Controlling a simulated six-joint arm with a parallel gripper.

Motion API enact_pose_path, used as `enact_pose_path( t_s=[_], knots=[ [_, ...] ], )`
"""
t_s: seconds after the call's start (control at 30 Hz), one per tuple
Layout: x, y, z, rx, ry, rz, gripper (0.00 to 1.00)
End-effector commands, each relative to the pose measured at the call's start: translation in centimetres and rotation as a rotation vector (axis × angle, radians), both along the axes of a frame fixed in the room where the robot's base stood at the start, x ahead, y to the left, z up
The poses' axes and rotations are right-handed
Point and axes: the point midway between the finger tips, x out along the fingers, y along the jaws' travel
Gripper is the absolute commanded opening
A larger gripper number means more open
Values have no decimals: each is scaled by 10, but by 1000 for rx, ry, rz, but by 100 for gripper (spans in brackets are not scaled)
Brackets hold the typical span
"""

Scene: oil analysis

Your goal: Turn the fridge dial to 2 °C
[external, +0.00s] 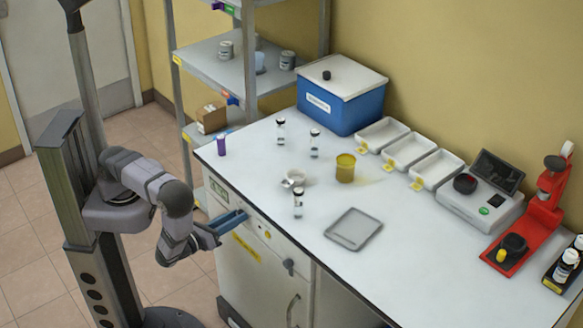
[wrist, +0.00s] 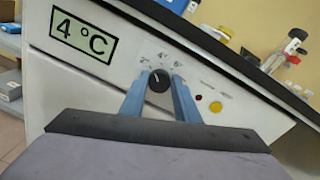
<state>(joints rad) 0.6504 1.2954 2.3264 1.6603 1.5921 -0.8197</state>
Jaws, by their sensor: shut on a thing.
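The fridge dial (wrist: 159,80) is a round black knob with a light pointer mark, on the white fridge front below the worktop. Printed temperature marks arc above it. The display (wrist: 83,39) to its left reads 4 °C. My gripper (wrist: 160,88) has its two blue fingers on either side of the dial and is shut on it. In the external view, my gripper (external: 233,220) reaches the upper left of the fridge front (external: 238,280), and its fingers hide the dial there. The exact pointer direction is hard to read.
The worktop edge (wrist: 215,48) overhangs close above. On the worktop stand vials (external: 298,203), a yellow jar (external: 345,168) and a grey tray (external: 353,229). Open floor lies left of the fridge.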

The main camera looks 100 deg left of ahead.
Motion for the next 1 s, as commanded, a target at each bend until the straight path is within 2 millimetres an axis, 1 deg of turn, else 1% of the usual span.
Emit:
enact_pose_path(
  t_s=[0.2, 0.4, 0.97, 1.0],
  knots=[
    [-1, 1, 0, -105, -105, 1, 6],
    [-1, 1, 0, -169, -168, 1, 6],
    [-1, 1, 0, -199, -199, 1, 6],
    [-1, 1, 0, -199, -199, 1, 31]
  ],
)
